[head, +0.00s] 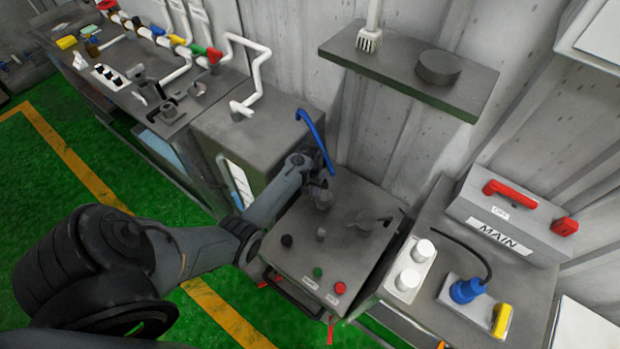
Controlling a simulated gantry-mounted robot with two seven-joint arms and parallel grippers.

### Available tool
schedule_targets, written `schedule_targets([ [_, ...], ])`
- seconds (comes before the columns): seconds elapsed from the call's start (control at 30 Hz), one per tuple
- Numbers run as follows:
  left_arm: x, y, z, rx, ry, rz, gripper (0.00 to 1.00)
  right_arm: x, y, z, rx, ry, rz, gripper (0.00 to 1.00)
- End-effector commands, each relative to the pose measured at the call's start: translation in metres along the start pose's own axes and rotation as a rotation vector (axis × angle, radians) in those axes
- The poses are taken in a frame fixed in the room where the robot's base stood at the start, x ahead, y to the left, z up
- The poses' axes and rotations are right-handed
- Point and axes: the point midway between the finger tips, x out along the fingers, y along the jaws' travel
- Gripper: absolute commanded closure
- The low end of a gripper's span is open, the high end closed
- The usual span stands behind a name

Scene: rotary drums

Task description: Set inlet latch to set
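My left arm reaches in from the lower left, and its gripper (320,196) is over the back left of a grey control box (335,238). The fingers are small and dark against the grey box, so I cannot tell whether they are open or whether they touch anything. A curved blue lever (315,138) rises just behind the wrist. A dark grey handle (366,222) lies on the box top, right of the gripper. No label reading inlet latch is legible, so I cannot tell which part it is. My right gripper is not in view.
The box top has black (287,240), green (317,272) and red (340,288) knobs. A shelf (410,68) overhangs behind. At right stand white cylinders (408,279), a blue plug (466,291) and a MAIN box (512,222) with a red handle. Pipes with coloured valves run at upper left.

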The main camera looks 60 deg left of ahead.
Motion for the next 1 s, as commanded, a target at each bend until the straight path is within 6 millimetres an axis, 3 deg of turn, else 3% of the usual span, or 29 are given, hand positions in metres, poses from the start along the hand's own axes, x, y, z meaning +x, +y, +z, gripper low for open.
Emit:
schedule_targets([
  [0.1,-0.022,0.0,0.0,0.0,0.002,0.001,0.57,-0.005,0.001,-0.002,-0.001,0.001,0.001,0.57],
  [0.3,-0.046,0.0,0.0,0.0,0.0,0.001,0.57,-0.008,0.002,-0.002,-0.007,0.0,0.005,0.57],
  [0.77,-0.056,0.0,0.001,-0.001,-0.001,0.0,0.57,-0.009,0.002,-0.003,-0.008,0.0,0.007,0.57],
  [0.9,-0.051,-0.003,0.006,0.002,-0.009,-0.008,0.79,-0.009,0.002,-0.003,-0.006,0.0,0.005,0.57],
  [1.0,-0.036,-0.012,0.023,0.014,-0.032,-0.035,0.94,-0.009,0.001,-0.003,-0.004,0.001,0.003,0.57],
])
